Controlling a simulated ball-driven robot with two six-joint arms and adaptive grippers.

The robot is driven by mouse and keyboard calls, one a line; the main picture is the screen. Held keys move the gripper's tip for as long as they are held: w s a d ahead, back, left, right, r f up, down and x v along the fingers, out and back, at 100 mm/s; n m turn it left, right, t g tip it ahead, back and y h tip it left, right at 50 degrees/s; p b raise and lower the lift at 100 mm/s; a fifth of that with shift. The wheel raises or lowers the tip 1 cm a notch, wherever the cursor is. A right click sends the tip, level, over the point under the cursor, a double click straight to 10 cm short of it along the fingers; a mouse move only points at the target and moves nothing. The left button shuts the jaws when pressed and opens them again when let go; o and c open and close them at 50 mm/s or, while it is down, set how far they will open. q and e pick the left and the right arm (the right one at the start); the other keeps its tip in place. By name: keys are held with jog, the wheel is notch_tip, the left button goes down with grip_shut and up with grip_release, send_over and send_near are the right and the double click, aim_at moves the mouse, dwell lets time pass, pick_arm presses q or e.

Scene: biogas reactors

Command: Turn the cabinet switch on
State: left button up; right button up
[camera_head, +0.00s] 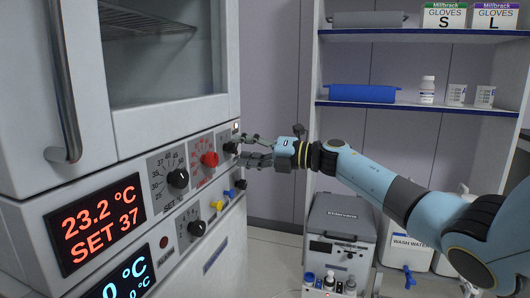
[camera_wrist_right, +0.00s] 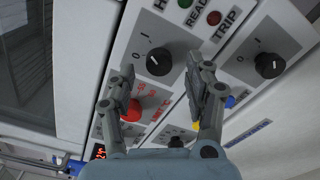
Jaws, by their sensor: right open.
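The cabinet switch, a black rotary knob with 0 and I marks, shows in the wrist view (camera_wrist_right: 159,62) and at the right end of the upper panel in the head view (camera_head: 231,147). Which mark it points to is too small to tell. My right gripper (camera_head: 245,150) is open in front of this knob. In the wrist view the right gripper's fingertips (camera_wrist_right: 160,66) lie on either side of the knob, with nothing visibly gripped. Whether they touch it I cannot tell. My left gripper is not in view.
A red dial (camera_head: 210,159) and a black dial (camera_head: 178,178) sit left of the knob. A lower panel has another black switch (camera_wrist_right: 269,65) and a yellow knob (camera_head: 217,205). A long door handle (camera_head: 62,90) sticks out at left. Shelves (camera_head: 420,107) and a grey machine (camera_head: 342,222) stand behind.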

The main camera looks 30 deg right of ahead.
jog(key=v, duration=1)
jog(key=shift+s+d+f, duration=0.1)
jog(key=shift+s+d, duration=0.05)
